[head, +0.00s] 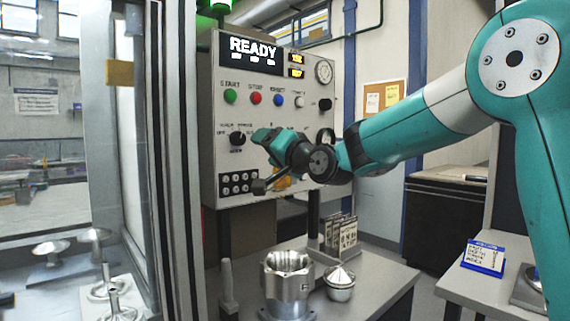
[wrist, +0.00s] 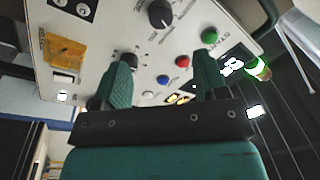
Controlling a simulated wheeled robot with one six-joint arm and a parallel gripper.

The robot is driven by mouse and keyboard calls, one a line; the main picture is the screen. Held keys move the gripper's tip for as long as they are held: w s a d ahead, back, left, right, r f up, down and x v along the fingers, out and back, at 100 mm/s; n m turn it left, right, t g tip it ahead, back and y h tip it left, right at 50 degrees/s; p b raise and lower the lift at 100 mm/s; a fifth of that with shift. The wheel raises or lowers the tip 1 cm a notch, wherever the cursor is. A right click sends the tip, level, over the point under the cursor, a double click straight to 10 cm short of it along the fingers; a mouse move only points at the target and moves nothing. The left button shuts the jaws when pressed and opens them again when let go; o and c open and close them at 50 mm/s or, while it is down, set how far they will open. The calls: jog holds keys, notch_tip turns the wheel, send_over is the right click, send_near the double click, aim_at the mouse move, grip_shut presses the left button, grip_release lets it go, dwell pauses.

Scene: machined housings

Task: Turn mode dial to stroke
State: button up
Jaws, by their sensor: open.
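The control panel (head: 215,100) faces me with a READY display. A black knob (head: 237,138) with labels around it sits below the green button; it shows large at the top of the wrist view (wrist: 160,13). A smaller dark knob (wrist: 129,59) shows just beyond my left fingertip in the wrist view; in the head view my gripper seems to hide it. The lettering is too small to tell which knob is the mode dial or where it points. My gripper (head: 262,160) is open and empty in front of the panel; its spread fingers also show in the wrist view (wrist: 163,70).
Green (head: 230,96), red (head: 255,98) and blue (head: 278,100) buttons lie above my gripper. Another black knob (head: 325,104) and a gauge (head: 323,71) are at the right. A metal housing (head: 288,280) stands on the bench below. A machine door frame (head: 170,160) is at the left.

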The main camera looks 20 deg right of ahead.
jog(key=b+v, duration=0.1)
jog(key=v, duration=0.4)
jog(key=shift+s+d, duration=0.15)
jog(key=shift+s, duration=0.2)
jog(key=shift+f, duration=0.1)
jog(key=s+a+f+n+g+p, duration=0.3)
jog(key=s+a+f+n+g, duration=0.3)
jog(key=s, duration=0.5)
jog(key=s+a+f+n+g+p, duration=0.25)
jog(key=s+a+f+g, duration=0.45)
jog(key=s, duration=0.4)
jog(key=s+d+f+n+g+h, duration=0.1)
jog(key=s+d+f+n+g, duration=0.2)
jog(key=s, duration=0.8)
jog(key=shift+f+n+g+h+p, duration=0.4)
jog(key=shift+f+n+g, duration=0.2)
jog(key=shift+g, duration=0.6)
